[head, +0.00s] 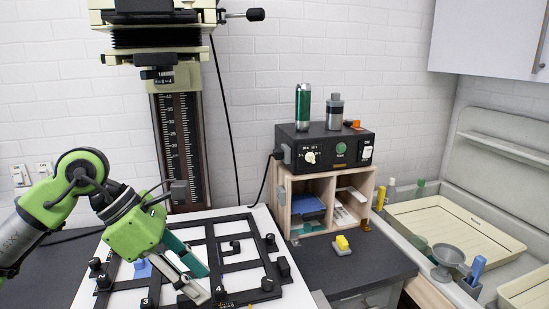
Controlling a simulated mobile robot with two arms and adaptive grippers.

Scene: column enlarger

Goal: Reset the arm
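My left gripper (205,284) reaches in from the left, over the black-framed easel (228,218) on its white baseboard. Its fingers point down and to the right, one pale grey and one teal. They look apart, with nothing clearly held between them. The gripper and its arm hide part of the easel's left side. Whether the fingertips touch the easel is hard to tell. The enlarger (180,150) stands behind, its dark scaled column upright below the cream head. My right gripper is not in view.
A black timer box (325,146) stands on a wooden shelf (325,201), with a green canister (303,107) and grey bottle (334,111) on top. Trays (455,236) and a grey funnel (448,259) are in the sink at right.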

